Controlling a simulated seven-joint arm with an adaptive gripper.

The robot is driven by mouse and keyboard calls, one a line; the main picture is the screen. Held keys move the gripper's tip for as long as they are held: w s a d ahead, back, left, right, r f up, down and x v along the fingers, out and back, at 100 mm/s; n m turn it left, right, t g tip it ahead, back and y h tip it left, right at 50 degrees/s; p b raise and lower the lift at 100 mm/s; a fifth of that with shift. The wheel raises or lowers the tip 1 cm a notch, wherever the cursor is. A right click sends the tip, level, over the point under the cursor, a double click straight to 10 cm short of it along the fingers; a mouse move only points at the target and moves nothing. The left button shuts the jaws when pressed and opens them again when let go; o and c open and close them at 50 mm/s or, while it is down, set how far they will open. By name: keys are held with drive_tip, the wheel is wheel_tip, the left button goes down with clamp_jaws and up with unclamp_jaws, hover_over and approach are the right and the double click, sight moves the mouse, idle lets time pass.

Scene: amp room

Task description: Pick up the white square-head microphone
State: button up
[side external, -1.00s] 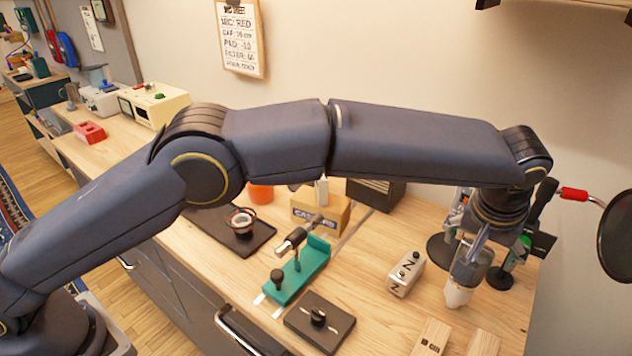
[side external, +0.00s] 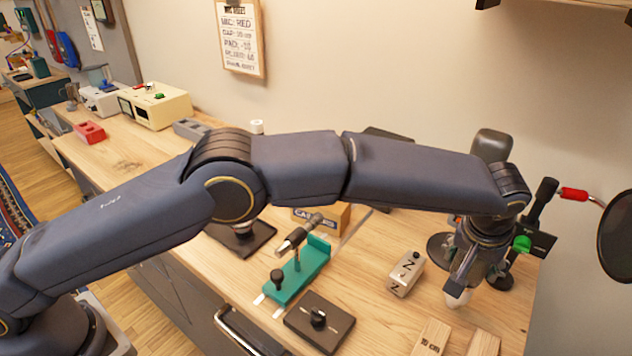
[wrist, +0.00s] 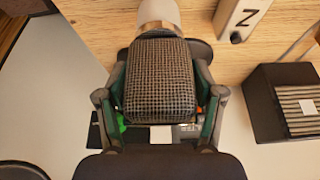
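The microphone shows in the wrist view as a dark square mesh head (wrist: 162,78) with a white body (wrist: 158,12) beyond it. In the side external view only its white end (side external: 457,296) shows below my fingers, near the front right of the bench. My gripper (wrist: 160,75) has one finger on each side of the mesh head, very close to it. Whether the fingers press on the head cannot be told. My gripper also shows in the side external view (side external: 464,275), pointing down and hiding most of the microphone.
A cream box marked N (side external: 405,273) stands left of my gripper. Wooden blocks (side external: 432,338) lie at the front. A teal stand (side external: 298,270) and a black knob box (side external: 319,322) are further left. A round black disc on a red-handled arm (side external: 617,235) is at the right.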

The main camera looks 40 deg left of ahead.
clamp_jaws()
idle(0.3)
drive_tip(key=shift+r, duration=0.15)
